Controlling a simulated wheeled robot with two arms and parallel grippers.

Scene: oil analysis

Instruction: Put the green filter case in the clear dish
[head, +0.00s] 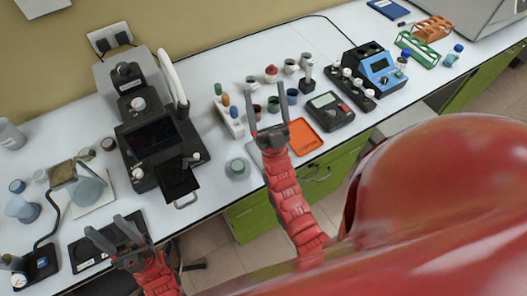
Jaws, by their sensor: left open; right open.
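A small dark green round case (273,104) stands among several small coloured round containers at the middle of the bench; I take it to be the green filter case. A round, pale grey-green see-through vessel (237,168) stands near the bench's front edge; it may be the clear dish, but I cannot tell for sure. My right gripper (268,120) is open, its fingertips appearing on either side of the green case in the picture. I see no contact with it. My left gripper (115,237) is open and empty, over the front left of the bench.
An orange tray (306,138) and a dark meter (331,110) lie right of my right gripper. A white rack of bottles (230,118) stands left of it. A black instrument (155,135) fills the bench between my grippers.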

